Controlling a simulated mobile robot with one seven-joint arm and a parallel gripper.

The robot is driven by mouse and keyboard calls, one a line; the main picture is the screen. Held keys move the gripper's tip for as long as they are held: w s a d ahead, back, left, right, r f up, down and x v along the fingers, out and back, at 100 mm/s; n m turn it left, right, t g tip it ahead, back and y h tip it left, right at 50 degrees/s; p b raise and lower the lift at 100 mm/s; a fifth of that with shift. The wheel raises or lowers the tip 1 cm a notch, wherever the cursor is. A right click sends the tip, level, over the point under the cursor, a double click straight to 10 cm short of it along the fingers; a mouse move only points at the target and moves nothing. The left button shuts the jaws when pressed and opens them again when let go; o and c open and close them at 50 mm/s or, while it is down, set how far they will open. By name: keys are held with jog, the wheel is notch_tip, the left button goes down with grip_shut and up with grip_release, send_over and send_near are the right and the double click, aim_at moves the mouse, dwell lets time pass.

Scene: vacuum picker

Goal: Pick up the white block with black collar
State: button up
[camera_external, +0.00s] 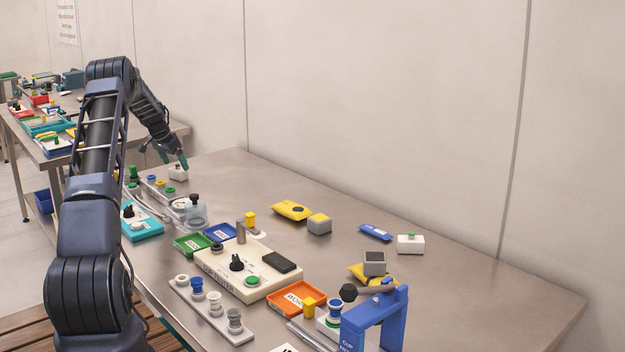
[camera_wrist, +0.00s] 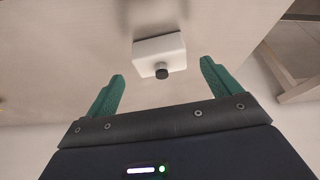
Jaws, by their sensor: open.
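The white block with black collar (camera_wrist: 158,48) lies ahead of my gripper (camera_wrist: 160,74) in the wrist view, between the lines of the two green fingers and a little beyond their tips. Its short black collar (camera_wrist: 162,72) points toward the gripper. The fingers are apart and nothing is between them. In the external view the white block (camera_external: 178,173) stands at the far end of the steel table, with my gripper (camera_external: 174,160) right at it. Whether a finger touches the block cannot be told there.
A fixture row with coloured buttons (camera_external: 160,187) stands close in front of the block. A clear domed part (camera_external: 195,212) and a teal tray (camera_external: 141,224) are nearer. The table along the wall is mostly clear.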

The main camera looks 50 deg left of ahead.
aim_at(178, 166)
jog(key=x, duration=0.4)
jog(key=shift+a+f, duration=0.1)
jog(key=c, duration=1.1)
